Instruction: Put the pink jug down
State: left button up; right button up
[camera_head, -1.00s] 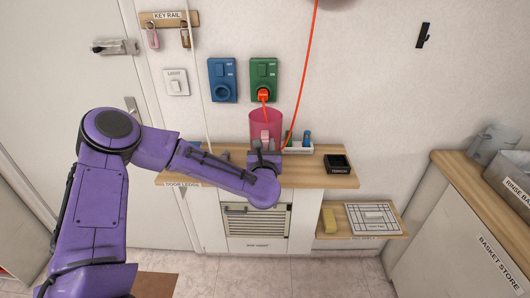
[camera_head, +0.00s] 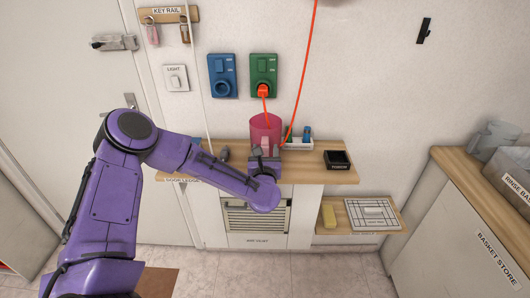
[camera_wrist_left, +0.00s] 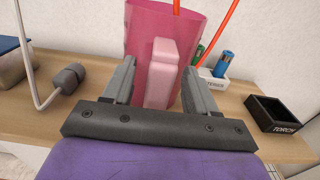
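The pink jug (camera_head: 266,128) is upright at the wooden ledge (camera_head: 312,173) below the green socket; its base is hidden behind my left gripper. In the left wrist view, the jug (camera_wrist_left: 138,40) has its pale pink handle (camera_wrist_left: 160,75) facing me. My left gripper (camera_wrist_left: 160,88) has its two grey fingers on either side of the handle, with a narrow gap showing on each side, so it looks open around it. In the head view, my left gripper (camera_head: 265,158) is in front of the jug. My right gripper is out of view.
An orange cord (camera_head: 303,75) hangs close by the jug, and an orange plug (camera_head: 263,90) sits in the green socket (camera_head: 263,70). Right of the jug are a white battery tray (camera_head: 299,145) and a black torch tray (camera_head: 337,160). A grey knobbed thing (camera_wrist_left: 68,77) lies to the left.

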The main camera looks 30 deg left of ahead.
pick_arm(q)
jog(key=shift+r, duration=0.2)
jog(key=shift+s+d+f, duration=0.15)
jog(key=shift+s+d, duration=0.1)
jog(key=b+v, duration=0.3)
jog(key=v, duration=0.8)
jog(key=s+d+f+m+g+h, duration=0.2)
jog(key=s+f+m+h, duration=0.15)
jog(key=f+m, duration=0.5)
jog(key=s+d+f+m+g+h, duration=0.15)
jog(key=s+f+m, duration=0.25)
jog(key=f+m, duration=0.45)
jog(key=s+f+m+g+h, duration=0.1)
jog(key=s+f+m+g, duration=0.4)
jog(key=s+f+m, duration=0.6)
jog(key=shift+s+a+f, duration=0.15)
jog(key=shift+s+f, duration=0.45)
jog(key=shift+s, duration=0.45)
jog(key=s+a+f+m+g, duration=0.1)
jog(key=s+m, duration=0.1)
jog(key=s, duration=0.1)
jog(key=s+a+f+m+g, duration=0.1)
jog(key=s+m, duration=0.2)
jog(key=s+a+f+m+g, duration=0.1)
jog(key=s+m, duration=0.1)
jog(key=s, duration=0.1)
jog(key=shift+s+f+m+g, duration=0.25)
jog(key=shift+s+m+g, duration=0.05)
jog(key=shift+s+g, duration=0.1)
jog(key=c, duration=0.4)
